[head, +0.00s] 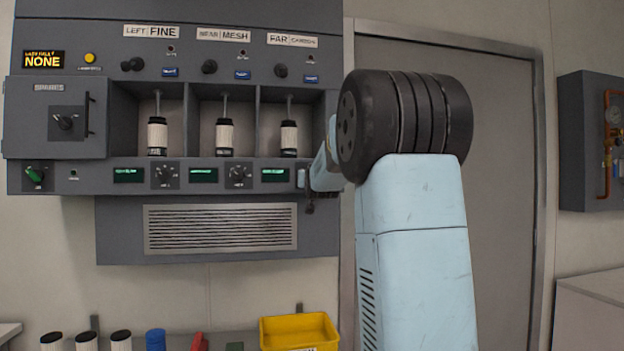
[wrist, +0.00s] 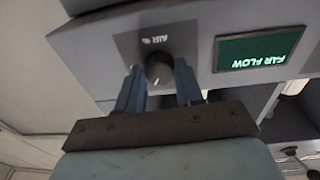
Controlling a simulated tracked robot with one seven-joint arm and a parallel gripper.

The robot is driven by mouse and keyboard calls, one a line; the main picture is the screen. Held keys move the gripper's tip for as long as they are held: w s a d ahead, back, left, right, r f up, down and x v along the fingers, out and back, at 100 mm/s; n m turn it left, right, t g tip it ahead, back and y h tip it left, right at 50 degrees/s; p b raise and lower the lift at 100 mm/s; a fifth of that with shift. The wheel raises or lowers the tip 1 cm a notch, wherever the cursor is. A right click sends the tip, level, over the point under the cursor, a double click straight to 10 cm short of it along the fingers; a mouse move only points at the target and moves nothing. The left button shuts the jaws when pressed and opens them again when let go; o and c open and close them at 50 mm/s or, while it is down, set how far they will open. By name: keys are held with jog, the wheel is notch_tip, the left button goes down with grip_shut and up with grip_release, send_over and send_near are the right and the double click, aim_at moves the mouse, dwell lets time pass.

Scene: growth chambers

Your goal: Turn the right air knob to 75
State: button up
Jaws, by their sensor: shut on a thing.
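The right air knob (wrist: 158,68) is a dark round knob on a grey panel, with an upside-down "AIR %" label beside it in the wrist view. My gripper (wrist: 160,78) has one blue finger on each side of the knob and is shut on it. A small pale mark shows on the knob's lower side in the wrist view. No scale numbers can be read there. In the head view my gripper (head: 304,179) is at the right end of the knob row, and my arm hides the knob.
The "FAR FLOW" display (wrist: 258,48) is beside the knob; its green screen also shows in the head view (head: 275,174). Other air knobs (head: 164,174) (head: 238,173) are to the left. Chambers with bottles (head: 223,136) are above. A yellow bin (head: 299,332) is below.

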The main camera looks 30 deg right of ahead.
jog(key=shift+f+m, duration=0.2)
jog(key=shift+m, duration=0.7)
jog(key=shift+g, duration=0.3)
jog(key=o, duration=0.8)
jog(key=shift+r, duration=0.1)
jog(key=shift+o, duration=1.2)
jog(key=shift+r, duration=0.1)
jog(key=v, duration=1.3)
jog(key=shift+s+a+f, duration=0.15)
jog(key=shift+s+f, duration=0.15)
jog(key=shift+s, duration=0.05)
